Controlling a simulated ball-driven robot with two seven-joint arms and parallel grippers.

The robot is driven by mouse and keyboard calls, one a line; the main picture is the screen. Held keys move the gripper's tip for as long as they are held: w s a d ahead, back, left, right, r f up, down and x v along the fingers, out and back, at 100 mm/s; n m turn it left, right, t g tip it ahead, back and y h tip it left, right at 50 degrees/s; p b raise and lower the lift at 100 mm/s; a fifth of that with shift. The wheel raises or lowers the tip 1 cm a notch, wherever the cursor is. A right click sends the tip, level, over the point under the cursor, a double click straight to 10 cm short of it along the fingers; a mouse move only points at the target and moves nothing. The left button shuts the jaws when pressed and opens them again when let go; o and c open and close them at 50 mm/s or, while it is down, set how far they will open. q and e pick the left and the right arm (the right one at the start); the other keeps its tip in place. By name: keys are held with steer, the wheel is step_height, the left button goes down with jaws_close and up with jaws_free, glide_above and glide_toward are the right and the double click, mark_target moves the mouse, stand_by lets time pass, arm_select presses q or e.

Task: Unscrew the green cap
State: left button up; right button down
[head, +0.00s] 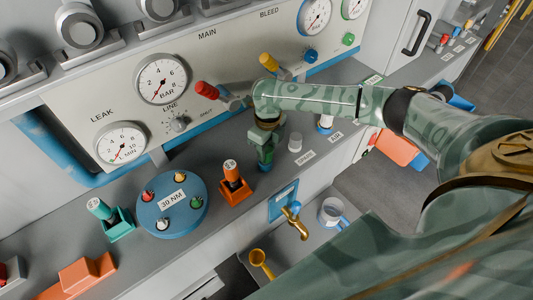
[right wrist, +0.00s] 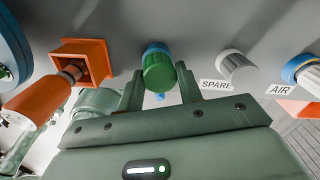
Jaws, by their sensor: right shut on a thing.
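The green cap (right wrist: 158,74) sits on a blue collar (right wrist: 155,47) on the grey ledge and shows between the two fingers of my right gripper (right wrist: 159,88) in the right wrist view. The gripper is shut on the cap, one finger on each side. In the head view my right gripper (head: 263,152) points down at the ledge and hides the cap. Some blue (head: 265,167) shows just under the fingers. My left gripper is not in view.
An orange holder with a tool (head: 235,185) and a blue 30 NM disc (head: 172,228) stand left. A brass tap (head: 293,219) and a mug (head: 331,212) are in front.

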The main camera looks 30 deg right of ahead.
steer(key=n, duration=0.7)
steer(key=shift+s+a+n, duration=0.1)
steer(key=shift+s+n, duration=0.05)
steer(key=shift+n, duration=0.25)
